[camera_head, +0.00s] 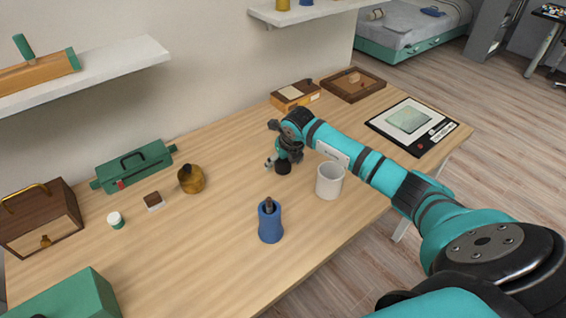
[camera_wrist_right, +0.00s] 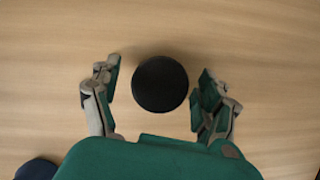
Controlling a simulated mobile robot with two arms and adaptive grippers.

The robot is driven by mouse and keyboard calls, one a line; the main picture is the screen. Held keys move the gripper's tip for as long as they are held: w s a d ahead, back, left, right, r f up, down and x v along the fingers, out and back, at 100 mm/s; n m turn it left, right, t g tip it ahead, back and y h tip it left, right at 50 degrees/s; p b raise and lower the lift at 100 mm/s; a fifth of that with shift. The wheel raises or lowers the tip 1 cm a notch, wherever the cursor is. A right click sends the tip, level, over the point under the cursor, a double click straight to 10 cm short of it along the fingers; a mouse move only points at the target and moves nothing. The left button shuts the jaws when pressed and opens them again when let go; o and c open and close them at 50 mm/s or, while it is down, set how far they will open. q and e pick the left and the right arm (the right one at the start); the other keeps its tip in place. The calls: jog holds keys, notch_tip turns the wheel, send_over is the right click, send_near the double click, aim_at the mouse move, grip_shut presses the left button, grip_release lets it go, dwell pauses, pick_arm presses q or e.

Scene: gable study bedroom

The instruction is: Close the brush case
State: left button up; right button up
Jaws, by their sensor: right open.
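A blue case (camera_head: 270,226), with a brown brush-like stick (camera_head: 269,205) in its open top, stands upright near the table's front edge. A round black piece (camera_head: 283,168), which looks like a cap, is on the table behind it. My right gripper (camera_head: 283,158) is above this black piece. In the right wrist view, the black piece (camera_wrist_right: 160,84) lies between the open fingers of my right gripper (camera_wrist_right: 160,92), with a gap on both sides. A dark blue edge (camera_wrist_right: 38,170) at the lower left is probably the case. My left gripper is out of view.
A white cup (camera_head: 329,181) stands close to the right of my gripper. A brown round jar (camera_head: 191,179), a green handled box (camera_head: 135,166) and a small white jar (camera_head: 115,220) are to the left. The table (camera_head: 215,250) is clear left of the blue case.

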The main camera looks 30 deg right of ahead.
jog(key=c, duration=1)
notch_tip(320, 180, up, 9)
jog(key=shift+r+b, duration=0.1)
jog(key=shift+b, duration=1.05)
jog(key=shift+r, duration=0.45)
